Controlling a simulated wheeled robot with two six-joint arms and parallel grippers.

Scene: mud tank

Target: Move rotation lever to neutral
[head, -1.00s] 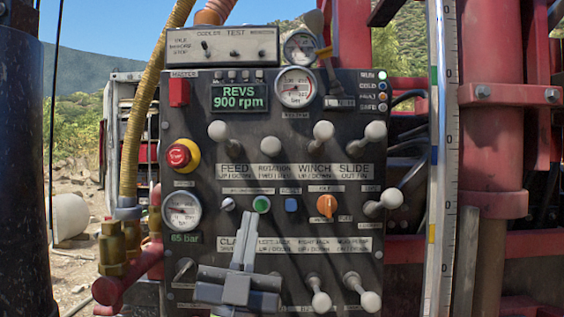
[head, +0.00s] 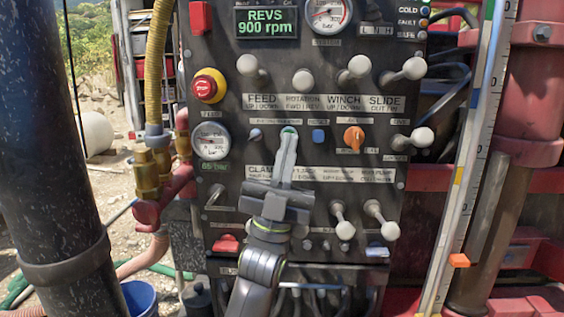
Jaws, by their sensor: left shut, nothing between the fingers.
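The rotation lever (head: 304,80) has a pale round knob and stands in the upper lever row, above the ROTATION FWD/REV label (head: 302,103). Its knob sits lower than its neighbours' knobs, and its stalk is hidden behind it. My left gripper (head: 288,134) comes up from below in front of the panel. It is shut and empty, with its grey fingers pointing up. Its tips overlap the green button (head: 288,129), below the lever; I cannot tell if they touch it. My right gripper is not in view.
The feed lever (head: 247,65) is left of the rotation lever; the winch lever (head: 359,67) and slide lever (head: 413,69) are right. A red emergency stop (head: 208,86) and a pressure gauge (head: 210,141) line the left side. An orange knob (head: 353,138) is right of the fingers.

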